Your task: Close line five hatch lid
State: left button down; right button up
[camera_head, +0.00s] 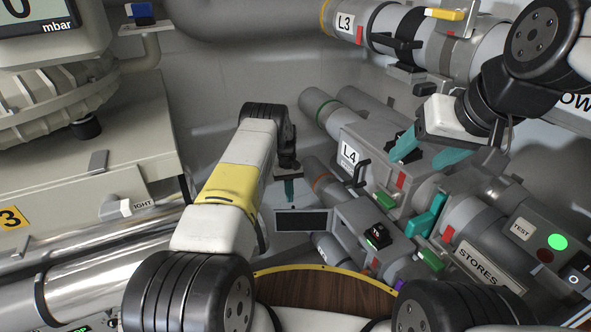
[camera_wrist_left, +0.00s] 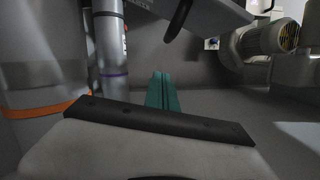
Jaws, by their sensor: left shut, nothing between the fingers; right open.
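The line five label does not show. An orange-banded tube (camera_head: 322,181) runs into a grey housing (camera_head: 352,222) below the L4 unit. A flat panel with a dark face and pale rim (camera_head: 304,222) stands out from the left of this housing, apparently its hatch lid, swung open. My left gripper (camera_head: 289,190) is shut and empty, its teal tips just above the panel's upper edge in the head view; contact cannot be told. In the left wrist view the shut fingers (camera_wrist_left: 161,92) point past an orange-banded tube (camera_wrist_left: 45,108). My right gripper (camera_head: 430,152) is open and empty by the L4 housing.
The L4 housing (camera_head: 357,175) and L3 tube (camera_head: 375,30) lie above and right. A teal lever (camera_head: 426,216) and the STORES tube (camera_head: 475,255) are at the right. A large machine (camera_head: 90,140) fills the left. A yellow-edged wooden surface (camera_head: 325,288) lies below.

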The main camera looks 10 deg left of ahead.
pick_arm(q)
jog(key=shift+s+d+f, duration=0.1)
jog(key=shift+s+d, duration=0.15)
jog(key=shift+s, duration=0.4)
jog(key=shift+s+d+r, duration=0.1)
jog(key=shift+s+d, duration=0.15)
jog(key=shift+s, duration=0.35)
jog(key=shift+s+d+f, duration=0.1)
jog(key=shift+s+d, duration=0.15)
jog(key=shift+s, duration=0.4)
jog(key=shift+s, duration=0.1)
